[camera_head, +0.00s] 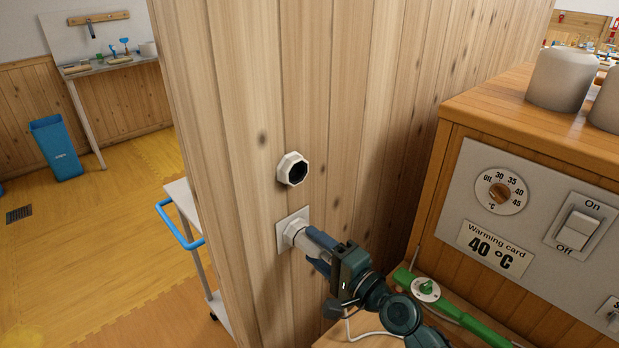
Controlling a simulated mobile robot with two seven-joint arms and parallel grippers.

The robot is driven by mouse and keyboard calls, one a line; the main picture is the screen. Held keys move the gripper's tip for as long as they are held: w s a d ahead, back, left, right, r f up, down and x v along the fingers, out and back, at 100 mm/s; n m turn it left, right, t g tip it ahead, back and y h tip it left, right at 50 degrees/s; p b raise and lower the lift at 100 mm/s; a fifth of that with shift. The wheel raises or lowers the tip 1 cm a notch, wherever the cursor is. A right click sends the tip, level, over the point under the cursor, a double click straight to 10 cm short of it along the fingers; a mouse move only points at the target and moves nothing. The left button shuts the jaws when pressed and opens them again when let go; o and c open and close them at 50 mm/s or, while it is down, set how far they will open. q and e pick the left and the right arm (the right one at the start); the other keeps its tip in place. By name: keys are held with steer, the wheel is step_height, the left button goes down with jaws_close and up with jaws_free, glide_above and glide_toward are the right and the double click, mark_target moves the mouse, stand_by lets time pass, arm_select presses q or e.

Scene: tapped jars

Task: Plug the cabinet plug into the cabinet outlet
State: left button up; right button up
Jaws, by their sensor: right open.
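The cabinet outlet (283,243) is a pale square plate on the wooden wall, below an octagonal fitting. A whitish plug (297,233) sits against the outlet, pointing into it; how deep it is seated I cannot tell. My right gripper (315,241) comes from the lower right with its blue-grey fingers at the plug's back end. Its jaws are open around or beside the plug, which the fingers partly hide. A white cord (362,336) hangs below the gripper. My left gripper is not in view.
A white octagonal fitting with a dark hole (293,169) is just above the outlet. At right stands a wooden cabinet (462,113) with dial, switch and 40 °C card. A green pipe (458,314) lies close beside my right arm. A blue-handled trolley (184,200) stands left.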

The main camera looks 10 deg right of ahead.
steer(key=shift+v, duration=1.8)
steer(key=shift+s+d, duration=0.1)
steer(key=shift+s, duration=0.1)
